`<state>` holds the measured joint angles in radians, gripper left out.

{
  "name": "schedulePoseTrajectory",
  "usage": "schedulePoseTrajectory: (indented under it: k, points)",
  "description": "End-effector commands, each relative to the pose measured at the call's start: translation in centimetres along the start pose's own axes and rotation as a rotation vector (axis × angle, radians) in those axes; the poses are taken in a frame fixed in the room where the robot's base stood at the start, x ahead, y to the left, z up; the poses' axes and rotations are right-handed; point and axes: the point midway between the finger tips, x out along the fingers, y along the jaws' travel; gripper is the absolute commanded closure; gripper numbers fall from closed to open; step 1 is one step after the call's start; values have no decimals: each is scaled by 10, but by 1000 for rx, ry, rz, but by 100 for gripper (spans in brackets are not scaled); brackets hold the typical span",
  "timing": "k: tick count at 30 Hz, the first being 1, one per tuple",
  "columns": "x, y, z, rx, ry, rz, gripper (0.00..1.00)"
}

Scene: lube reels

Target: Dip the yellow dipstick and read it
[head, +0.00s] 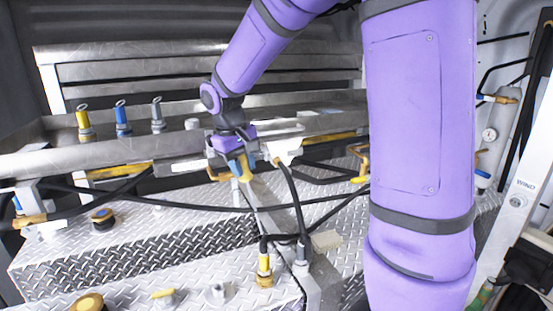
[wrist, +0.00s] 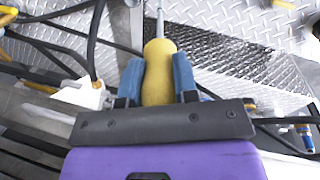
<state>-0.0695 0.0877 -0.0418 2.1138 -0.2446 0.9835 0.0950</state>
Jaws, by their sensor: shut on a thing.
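My gripper (head: 241,168) is shut on a yellow bulb-shaped handle, with one blue finger on each side of it. In the wrist view my gripper (wrist: 158,82) holds this yellow dipstick (wrist: 159,70) by its handle. A thin metal rod runs from the handle to the top edge of the picture. The rod's far end is out of view there. In the head view the gripper is beside the front of the metal shelf, above the tread-plate deck, and the handle is partly hidden by the fingers.
Yellow (head: 84,124), blue (head: 122,122) and grey (head: 158,118) ring-topped pieces stand on the shelf (head: 60,150). Black hoses (head: 190,203) cross below the gripper. The deck (head: 130,255) bears a yellow-collared hose fitting (head: 264,271), a yellow cap (head: 88,303), a yellow-handled fitting (head: 163,295) and a silver neck (head: 217,292).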

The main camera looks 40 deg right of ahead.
Motion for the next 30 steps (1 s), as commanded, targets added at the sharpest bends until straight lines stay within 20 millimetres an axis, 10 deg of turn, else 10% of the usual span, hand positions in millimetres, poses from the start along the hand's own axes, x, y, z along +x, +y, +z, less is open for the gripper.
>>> schedulePoseTrajectory:
  k: [10, 30]
  points:
    - [-30, -92, 1, -7, 39, -185, 96]
    - [-30, -102, 2, -8, 40, -206, 96]
